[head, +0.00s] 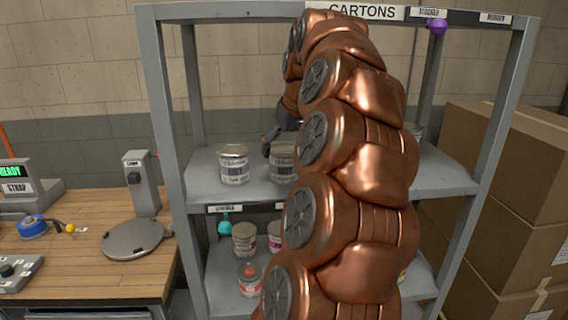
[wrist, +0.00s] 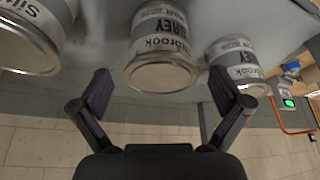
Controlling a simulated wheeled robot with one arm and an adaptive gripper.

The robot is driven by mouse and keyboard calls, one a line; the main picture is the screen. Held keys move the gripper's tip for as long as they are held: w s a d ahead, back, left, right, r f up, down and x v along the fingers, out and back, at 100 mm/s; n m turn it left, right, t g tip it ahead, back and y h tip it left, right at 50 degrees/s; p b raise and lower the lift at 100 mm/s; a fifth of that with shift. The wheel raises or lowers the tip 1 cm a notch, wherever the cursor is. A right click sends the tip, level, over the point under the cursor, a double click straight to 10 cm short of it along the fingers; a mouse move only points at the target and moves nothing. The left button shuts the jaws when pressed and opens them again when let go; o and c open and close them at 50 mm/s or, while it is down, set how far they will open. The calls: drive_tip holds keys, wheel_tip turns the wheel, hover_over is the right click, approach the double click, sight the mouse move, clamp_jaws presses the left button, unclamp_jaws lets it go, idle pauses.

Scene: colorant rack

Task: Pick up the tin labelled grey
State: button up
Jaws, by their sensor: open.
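The tin labelled grey (wrist: 162,38) is in the middle of the wrist view, its label upside down there. It stands on the shelf between two other tins. In the head view it appears to be the tin (head: 282,166) just left of my arm, partly covered at its top. My gripper (wrist: 160,80) is open and empty, with one finger to each side of the grey tin's near end in the wrist view. The fingers do not visibly touch it. In the head view only a dark part of my gripper shows by the tin; my arm hides the rest.
Another tin (wrist: 235,62) stands close on the right, also visible in the head view (head: 234,165). The grey rack's uprights (head: 163,130) flank the shelf. More tins (head: 245,238) stand below.

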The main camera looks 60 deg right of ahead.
drive_tip(key=shift+p+x, duration=0.35)
drive_tip(key=shift+x, duration=1.25)
drive_tip(key=c, duration=1.3)
